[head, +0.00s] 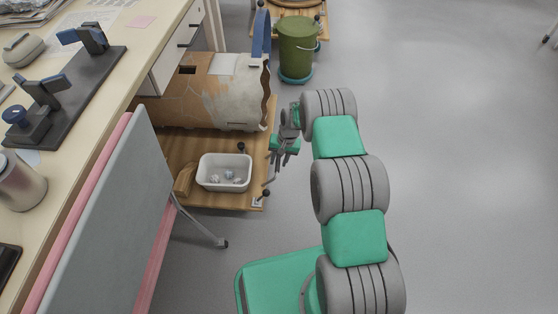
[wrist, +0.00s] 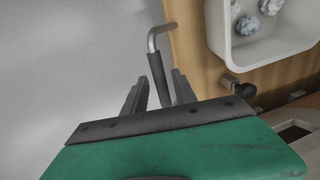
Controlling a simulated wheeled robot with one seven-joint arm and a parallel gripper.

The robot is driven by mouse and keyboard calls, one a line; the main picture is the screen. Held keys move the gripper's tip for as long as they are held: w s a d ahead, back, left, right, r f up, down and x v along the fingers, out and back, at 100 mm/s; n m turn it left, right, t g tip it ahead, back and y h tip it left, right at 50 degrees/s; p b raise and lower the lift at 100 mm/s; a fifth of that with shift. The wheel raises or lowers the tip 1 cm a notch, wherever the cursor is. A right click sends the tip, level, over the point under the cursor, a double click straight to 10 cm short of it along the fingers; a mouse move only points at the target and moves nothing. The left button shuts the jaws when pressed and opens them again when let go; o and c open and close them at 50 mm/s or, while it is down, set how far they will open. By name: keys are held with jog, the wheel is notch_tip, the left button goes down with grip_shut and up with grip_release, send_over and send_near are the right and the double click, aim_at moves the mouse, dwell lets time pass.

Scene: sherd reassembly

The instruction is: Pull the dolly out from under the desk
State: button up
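The dolly (head: 190,146) is a flat wooden platform, partly under the desk (head: 135,52). Its right edge sticks out into the aisle. A bent metal handle with a dark grip (wrist: 158,72) stands at that edge. My gripper (head: 283,158) is beside the dolly's right edge, pointing down. In the wrist view its two dark fingers (wrist: 160,90) are apart, one on each side of the dark grip. A narrow gap shows on the left; I cannot tell whether the right finger touches.
On the dolly are a large broken jar (head: 225,95) on its side and a white tub (head: 224,172) with small lumps. A grey chair back (head: 115,200) stands at the near left. A green bin (head: 297,45) stands beyond. The floor to the right is clear.

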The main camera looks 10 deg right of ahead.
grip_shut()
dwell(1.2)
